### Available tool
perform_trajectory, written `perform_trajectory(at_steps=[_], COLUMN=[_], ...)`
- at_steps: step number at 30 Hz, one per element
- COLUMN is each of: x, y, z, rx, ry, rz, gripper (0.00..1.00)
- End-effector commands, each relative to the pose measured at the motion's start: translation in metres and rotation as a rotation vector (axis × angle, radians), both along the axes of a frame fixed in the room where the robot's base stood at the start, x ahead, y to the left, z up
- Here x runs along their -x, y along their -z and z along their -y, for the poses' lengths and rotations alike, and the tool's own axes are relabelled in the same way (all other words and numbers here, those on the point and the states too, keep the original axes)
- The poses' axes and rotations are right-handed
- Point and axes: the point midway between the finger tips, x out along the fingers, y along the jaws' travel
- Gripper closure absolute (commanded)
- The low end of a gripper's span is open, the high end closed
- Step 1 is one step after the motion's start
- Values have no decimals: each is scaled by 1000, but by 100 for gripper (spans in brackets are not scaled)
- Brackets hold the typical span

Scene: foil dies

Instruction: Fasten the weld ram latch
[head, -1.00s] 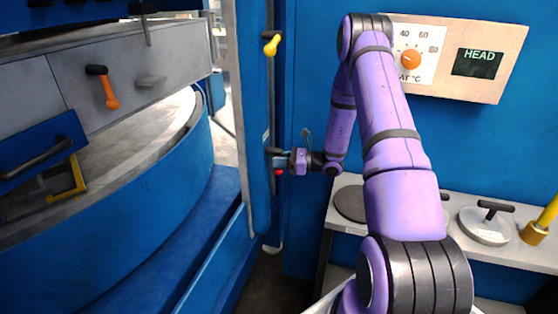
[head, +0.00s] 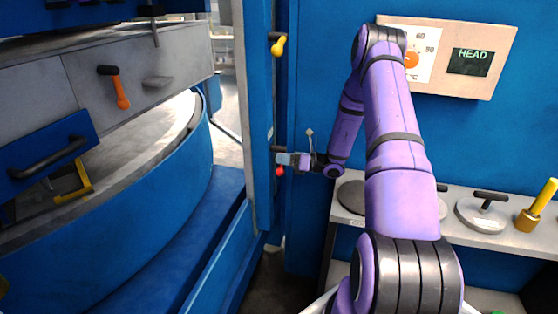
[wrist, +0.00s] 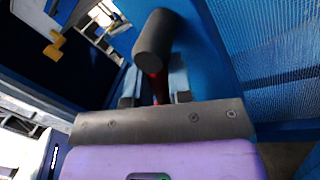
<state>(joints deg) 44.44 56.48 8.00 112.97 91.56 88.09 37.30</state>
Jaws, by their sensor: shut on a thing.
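A latch with a black pivot and a red handle (head: 280,171) is on the edge of the blue column in the head view. Its handle points down. My gripper (head: 286,158) is shut on this red handle, just below the pivot. In the wrist view the red handle (wrist: 158,88) runs between my two fingers (wrist: 155,86), and the dark round pivot (wrist: 155,40) stands in front of them. The fingers and wrist hide part of the handle. I cannot read a label naming this latch.
A yellow-handled latch (head: 278,46) is higher on the same column. An orange-handled lever (head: 121,94) is on the grey panel at left. A shelf (head: 462,230) at right carries dark-handled dies (head: 483,213). The blue column (head: 258,120) stands close beside my gripper.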

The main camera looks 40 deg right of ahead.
Motion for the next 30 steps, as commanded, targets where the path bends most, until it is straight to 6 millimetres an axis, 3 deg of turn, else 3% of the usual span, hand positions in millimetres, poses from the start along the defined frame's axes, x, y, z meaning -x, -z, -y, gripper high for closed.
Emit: perform_trajectory(at_steps=[18,30], x=[6,7], y=[-13,-19], z=[-7,-9], rx=[-434,-579], ry=[5,4], rz=[-332,-444], gripper=[100,100])
